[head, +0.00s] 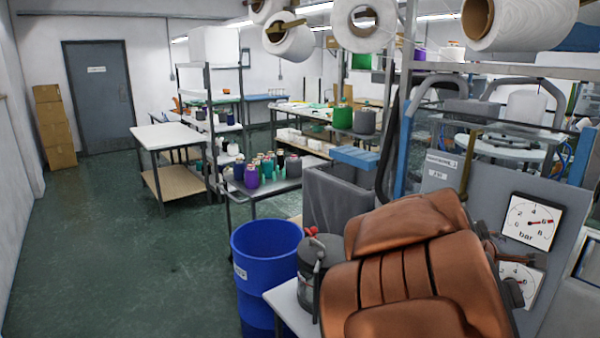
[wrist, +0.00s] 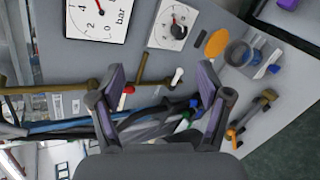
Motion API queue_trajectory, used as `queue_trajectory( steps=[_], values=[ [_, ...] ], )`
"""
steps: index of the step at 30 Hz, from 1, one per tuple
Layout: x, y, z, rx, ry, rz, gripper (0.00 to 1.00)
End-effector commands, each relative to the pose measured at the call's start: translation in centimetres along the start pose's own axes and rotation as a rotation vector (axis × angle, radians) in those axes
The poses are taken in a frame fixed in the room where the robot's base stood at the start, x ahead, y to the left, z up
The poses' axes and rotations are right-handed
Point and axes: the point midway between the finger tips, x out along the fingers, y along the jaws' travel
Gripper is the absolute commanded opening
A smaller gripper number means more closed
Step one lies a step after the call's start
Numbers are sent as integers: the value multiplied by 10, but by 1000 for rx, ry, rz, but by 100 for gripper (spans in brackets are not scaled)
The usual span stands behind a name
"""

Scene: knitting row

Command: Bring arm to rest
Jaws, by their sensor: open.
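My arm (head: 405,270), brown-orange, fills the lower right of the head view, in front of the grey machine panel. My gripper (wrist: 161,72) shows in the wrist view with its two dark, purple-padded fingers spread apart. Nothing is held between them. Behind the fingers are the grey panel and a bundle of dark and blue hoses (wrist: 70,127). The distance from the fingertips to these cannot be told.
The panel carries a bar gauge (head: 531,222) and a second gauge (wrist: 171,25) beside brass pipework (wrist: 150,85). A blue bin (head: 266,262) and a grey canister (head: 312,272) stand left of my arm. A trolley with yarn cones (head: 252,177) is behind. Green floor (head: 120,250) at left is clear.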

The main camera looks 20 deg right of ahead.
Motion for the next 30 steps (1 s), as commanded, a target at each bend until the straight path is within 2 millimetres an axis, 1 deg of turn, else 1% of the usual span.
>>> queue_trajectory(
  steps=[1, 2, 3, 5, 6, 8, 9, 11, 12, 14, 15, 17, 18, 21, 24, 27, 30],
  values=[
    [-15, -14, -2, 96, 6, -39, 77],
    [-22, -26, -4, 154, 9, -72, 77],
    [-32, -43, -6, 227, 7, -122, 77],
    [-50, -70, -11, 329, 10, -205, 77],
    [-63, -89, -17, 389, 15, -266, 77],
    [-82, -119, -26, 464, 19, -365, 77],
    [-97, -138, -32, 503, 21, -432, 77],
    [-119, -166, -40, 549, 23, -530, 77],
    [-135, -184, -46, 570, 25, -596, 77],
    [-159, -212, -52, 589, 20, -696, 77],
    [-176, -229, -57, 596, 20, -760, 77],
    [-201, -252, -60, 597, 14, -849, 77],
    [-217, -266, -61, 593, 10, -904, 77],
    [-250, -292, -62, 573, -3, -1015, 77],
    [-274, -310, -60, 550, -15, -1089, 77],
    [-286, -317, -58, 540, -20, -1125, 77],
    [-289, -319, -58, 537, -23, -1135, 77]
  ],
)
